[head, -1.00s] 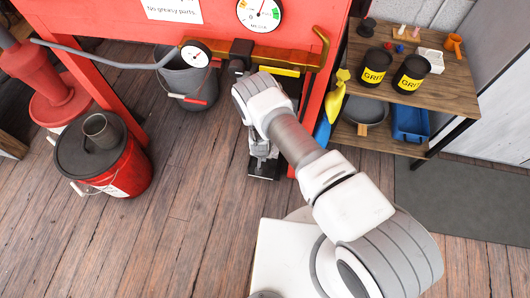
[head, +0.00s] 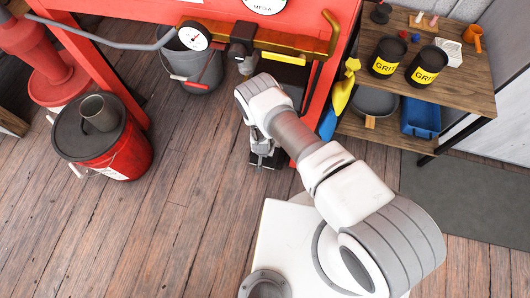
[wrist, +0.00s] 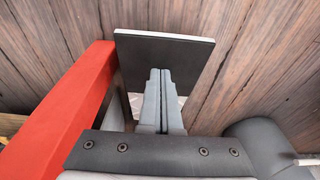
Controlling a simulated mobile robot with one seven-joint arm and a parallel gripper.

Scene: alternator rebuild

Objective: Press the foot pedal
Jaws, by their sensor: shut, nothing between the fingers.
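The foot pedal, a flat black plate (wrist: 190,55) with a pale edge, is low by the floor beside a red post in the wrist view. In the head view a dark part of it (head: 281,160) shows near the foot of the red frame, mostly hidden by my gripper. My gripper (wrist: 160,72) is shut and empty, with its grey fingers together pointing down over the plate. In the head view my gripper (head: 262,153) shows below the wrist. I cannot tell whether the fingertips touch the pedal.
A red post (wrist: 60,115) stands close on the left in the wrist view. A grey bucket (head: 194,65) and a red lidded bucket (head: 125,160) stand on the floor to the left. A wooden shelf (head: 465,85) stands to the right. The wooden floor in front is clear.

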